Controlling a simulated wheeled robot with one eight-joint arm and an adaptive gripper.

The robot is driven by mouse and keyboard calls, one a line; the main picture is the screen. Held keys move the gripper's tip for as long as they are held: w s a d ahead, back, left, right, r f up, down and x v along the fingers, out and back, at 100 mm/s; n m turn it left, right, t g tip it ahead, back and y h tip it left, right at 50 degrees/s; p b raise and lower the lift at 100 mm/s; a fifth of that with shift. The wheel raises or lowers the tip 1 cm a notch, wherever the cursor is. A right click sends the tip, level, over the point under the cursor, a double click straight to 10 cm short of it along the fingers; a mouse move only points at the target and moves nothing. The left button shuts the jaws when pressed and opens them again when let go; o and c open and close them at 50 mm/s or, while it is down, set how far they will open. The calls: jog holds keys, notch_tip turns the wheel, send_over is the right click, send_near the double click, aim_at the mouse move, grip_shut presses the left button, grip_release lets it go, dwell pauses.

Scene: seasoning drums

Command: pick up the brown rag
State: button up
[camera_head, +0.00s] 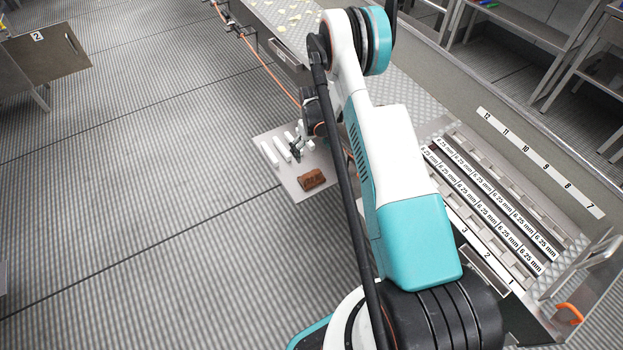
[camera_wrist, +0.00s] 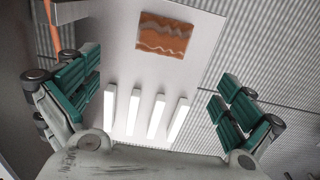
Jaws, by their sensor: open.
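The brown rag (camera_head: 312,179) lies on a small pale side shelf (camera_head: 291,190), near its front edge in the head view. In the wrist view the rag (camera_wrist: 164,36) looks orange-brown with a lighter wavy band, and sits near the top middle, beyond my fingertips. My gripper (camera_head: 296,152) is over the shelf, behind the rag in the head view, close to the white bars. In the wrist view my gripper (camera_wrist: 155,92) has its green-padded fingers wide apart with nothing held between them. My arm hides part of the shelf's right side in the head view.
A long machine with labelled slots (camera_head: 490,205) runs along the right. An orange cable (camera_head: 265,68) hangs behind the shelf.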

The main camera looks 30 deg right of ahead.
aim_at(311, 173)
notch_tip(311, 173, down, 9)
jog(key=b, duration=0.2)
jog(key=shift+s+f+b, duration=0.1)
jog(key=shift+b, duration=0.3)
jog(key=shift+a+f+b, duration=0.15)
jog(key=shift+f+b, duration=0.6)
jog(key=shift+f, duration=0.55)
jog(key=shift+a+f+b, duration=0.1)
jog(key=shift+f+b, duration=0.6)
jog(key=shift+f, duration=0.6)
jog(key=shift+r, duration=0.1)
jog(key=c, duration=1.3)
